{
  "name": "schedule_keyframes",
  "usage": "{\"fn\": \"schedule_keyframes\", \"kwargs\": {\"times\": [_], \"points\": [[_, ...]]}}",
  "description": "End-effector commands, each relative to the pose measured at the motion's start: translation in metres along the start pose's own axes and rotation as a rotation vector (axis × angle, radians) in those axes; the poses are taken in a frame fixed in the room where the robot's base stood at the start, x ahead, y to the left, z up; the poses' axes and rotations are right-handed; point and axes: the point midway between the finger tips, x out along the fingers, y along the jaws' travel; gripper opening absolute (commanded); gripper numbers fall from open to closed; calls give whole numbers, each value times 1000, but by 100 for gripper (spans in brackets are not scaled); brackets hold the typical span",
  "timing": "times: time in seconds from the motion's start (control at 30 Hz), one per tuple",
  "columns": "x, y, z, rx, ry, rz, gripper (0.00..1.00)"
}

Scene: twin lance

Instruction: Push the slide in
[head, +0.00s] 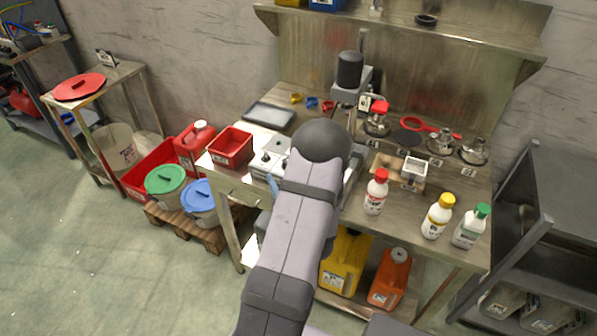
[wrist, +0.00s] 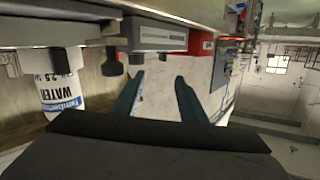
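I cannot pick out the slide for certain. A light grey boxy unit (wrist: 165,34) with a dark slot shows at the top of the wrist view, with dark knobs (wrist: 111,62) beside it. In the head view a pale metal unit (head: 270,160) stands at the bench's front edge, partly hidden by my arm. My gripper (wrist: 159,77) has its two dark teal fingers apart, with nothing visible between them. The fingertips appear just short of the grey unit; contact cannot be told. In the head view my arm hides most of the gripper.
A red bin (head: 231,146) stands left of the unit. Bottles with red (head: 376,192), yellow (head: 438,217) and green (head: 471,227) caps stand on the right of the bench. A water bottle (wrist: 62,92) shows in the wrist view. Lidded buckets stand on a pallet (head: 190,228) at lower left.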

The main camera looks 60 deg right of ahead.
Motion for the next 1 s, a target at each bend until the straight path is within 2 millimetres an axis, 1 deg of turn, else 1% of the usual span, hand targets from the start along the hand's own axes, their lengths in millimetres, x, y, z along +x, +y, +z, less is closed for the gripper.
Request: {"fn": "schedule_keyframes", "kwargs": {"times": [0.03,0.07,0.1,0.2,0.27,0.33,0.47,0.63,0.77,0.87,1.0], "points": [[-12,18,-8,52,52,32,38],[-18,26,-11,77,84,44,38],[-24,35,-10,81,110,49,38],[-39,50,-3,37,147,51,38],[-45,56,2,10,160,49,38],[-49,58,12,-47,152,35,38],[-54,59,22,-108,148,20,38],[-55,59,24,-132,148,14,38],[-51,59,23,-133,147,13,38],[-44,58,22,-132,146,10,38],[-27,58,17,-133,148,10,38]]}}
